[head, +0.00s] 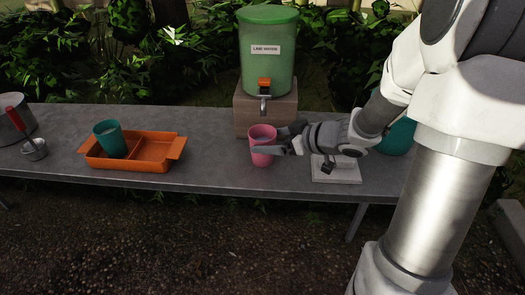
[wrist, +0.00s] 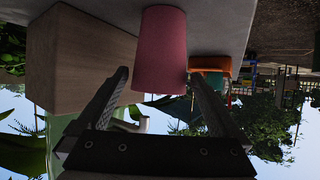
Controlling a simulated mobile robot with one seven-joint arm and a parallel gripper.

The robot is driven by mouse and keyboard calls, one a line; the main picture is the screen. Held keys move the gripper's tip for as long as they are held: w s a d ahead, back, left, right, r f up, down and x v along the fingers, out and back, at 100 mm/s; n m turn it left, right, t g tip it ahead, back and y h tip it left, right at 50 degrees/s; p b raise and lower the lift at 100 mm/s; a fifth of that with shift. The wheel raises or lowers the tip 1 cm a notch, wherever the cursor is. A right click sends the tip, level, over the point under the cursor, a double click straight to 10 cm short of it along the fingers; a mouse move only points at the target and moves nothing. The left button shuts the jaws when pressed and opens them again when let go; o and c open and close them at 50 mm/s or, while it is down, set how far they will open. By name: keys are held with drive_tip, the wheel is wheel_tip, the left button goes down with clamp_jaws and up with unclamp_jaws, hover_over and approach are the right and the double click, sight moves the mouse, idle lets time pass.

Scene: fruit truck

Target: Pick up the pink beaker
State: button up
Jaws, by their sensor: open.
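The pink beaker (head: 261,160) stands upright on the grey table, in front of the wooden block under the green water container. My gripper (head: 272,143) reaches it from the right, with one finger across the near side of the beaker. In the wrist view the scene is upside down, and the beaker (wrist: 162,45) shows between the tips of my open gripper (wrist: 159,76). The fingers lie on either side of it, with a gap visible on the left. Whether the right finger touches it I cannot tell.
The green container (head: 268,65) stands on a wooden block (head: 247,112), its tap above and behind the beaker. An orange tray (head: 152,176) with a teal beaker (head: 108,137) is left. A white stand (head: 337,175) and a teal object (head: 398,138) are right. The table's front edge is near.

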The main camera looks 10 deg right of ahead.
sight(262, 138)
drive_tip(key=b+x, duration=0.1)
drive_tip(key=x, duration=0.2)
drive_tip(key=shift+w+a+f, duration=0.15)
drive_tip(key=shift+f, duration=0.05)
drive_tip(key=shift+r, duration=0.1)
drive_tip(key=c, duration=1.5)
drive_tip(key=shift+o, duration=0.2)
drive_tip(key=shift+r, duration=0.3)
